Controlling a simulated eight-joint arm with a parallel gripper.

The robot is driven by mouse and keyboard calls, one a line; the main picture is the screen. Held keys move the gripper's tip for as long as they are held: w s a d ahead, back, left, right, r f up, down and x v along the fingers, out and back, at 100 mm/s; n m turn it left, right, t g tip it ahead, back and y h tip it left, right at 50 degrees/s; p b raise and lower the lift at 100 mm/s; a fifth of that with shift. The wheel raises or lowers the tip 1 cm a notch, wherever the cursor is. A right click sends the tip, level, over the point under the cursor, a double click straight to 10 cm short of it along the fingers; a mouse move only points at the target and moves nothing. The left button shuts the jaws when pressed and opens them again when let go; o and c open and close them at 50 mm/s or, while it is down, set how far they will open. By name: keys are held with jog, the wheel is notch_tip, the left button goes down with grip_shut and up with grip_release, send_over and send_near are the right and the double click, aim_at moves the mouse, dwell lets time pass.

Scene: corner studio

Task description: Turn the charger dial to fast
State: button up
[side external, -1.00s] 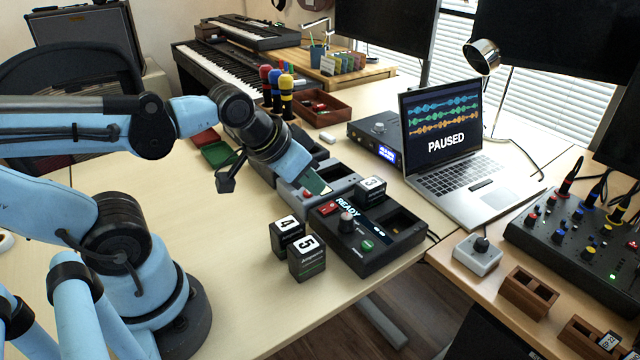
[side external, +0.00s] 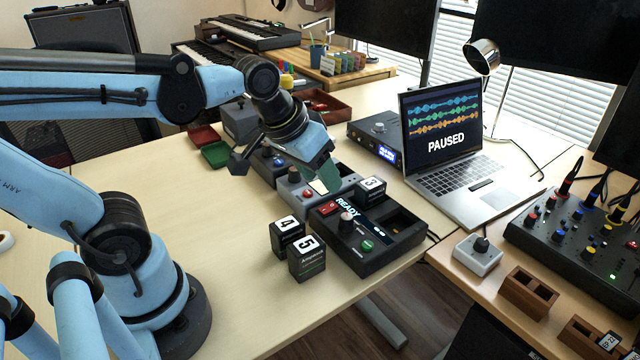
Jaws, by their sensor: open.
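The charger (side external: 385,262) is a black box on the light wooden table, with a READY display, a red switch and a green button. Its dial (side external: 346,222) is a dark knob with a reddish-grey top, on the near left part of the panel. The dial's setting is too small to read. A block marked 3 (side external: 371,187) sits in the charger's back part. My gripper (side external: 283,172) is open and empty, up and to the left of the dial. Its fingers are wide apart, one dark, one with a green pad, and neither appears to touch the dial.
Blocks marked 4 (side external: 287,236) and 5 (side external: 307,260) stand just left of the charger. A grey device (side external: 296,197) and a blue-black one lie behind it, partly under my gripper. A laptop (side external: 468,160) showing PAUSED stands to the right.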

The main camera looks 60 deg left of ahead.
aim_at(347, 216)
jog(key=w+d+r+n+g, duration=0.2)
jog(key=w+r+n+g, duration=0.1)
jog(key=w+n+g, duration=0.25)
jog(key=shift+n, duration=0.25)
jog(key=f, duration=1.2)
jog(key=shift+s+d+f, duration=0.1)
jog(key=shift+s, duration=0.25)
grip_shut()
